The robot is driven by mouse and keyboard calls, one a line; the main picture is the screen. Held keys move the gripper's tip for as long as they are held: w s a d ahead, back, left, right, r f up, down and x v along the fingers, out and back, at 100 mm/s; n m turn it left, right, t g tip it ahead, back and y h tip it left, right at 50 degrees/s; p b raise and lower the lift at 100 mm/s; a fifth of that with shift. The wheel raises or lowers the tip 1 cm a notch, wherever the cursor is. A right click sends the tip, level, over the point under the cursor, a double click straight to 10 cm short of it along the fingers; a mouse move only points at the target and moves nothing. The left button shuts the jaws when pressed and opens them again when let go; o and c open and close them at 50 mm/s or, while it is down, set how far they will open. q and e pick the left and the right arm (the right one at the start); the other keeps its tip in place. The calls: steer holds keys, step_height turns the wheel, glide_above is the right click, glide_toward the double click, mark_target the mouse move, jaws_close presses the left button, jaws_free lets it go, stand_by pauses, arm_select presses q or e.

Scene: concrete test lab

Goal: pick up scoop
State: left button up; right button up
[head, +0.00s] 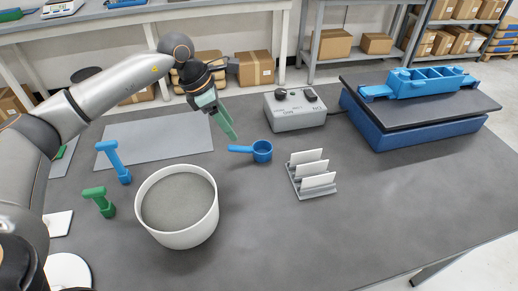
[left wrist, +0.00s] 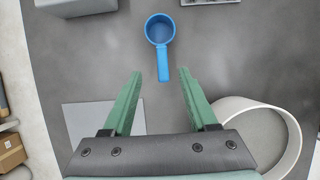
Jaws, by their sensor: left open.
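The blue scoop (head: 260,151) lies on the dark table, its cup to the right and its handle pointing left in the head view. In the left wrist view the scoop (left wrist: 160,32) is ahead of the fingers, with its handle pointing toward the gap between them. My left gripper (head: 226,126) is above the table, up and left of the scoop. Its green fingers also show in the left wrist view (left wrist: 158,88), spread apart with nothing between them. The scoop is apart from the fingers. My right gripper is not seen.
A white round tub (head: 214,212) with grey contents stands left of the scoop. A rack with white cards (head: 317,190) is to its right, and a grey box (head: 296,120) behind. Blue (head: 116,163) and green (head: 99,199) tools stand at left. The front right table is clear.

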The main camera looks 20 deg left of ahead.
mark_target(242, 147)
arm_select(q)
steer(key=x, duration=0.4)
steer(key=shift+d+f, duration=0.1)
steer(key=shift+f, duration=0.05)
steer(key=x, duration=0.5)
steer(key=shift+s+f+p, duration=0.2)
steer(key=shift+p, duration=0.15)
jaws_close()
steer(key=shift+r, duration=0.1)
stand_by(0.8)
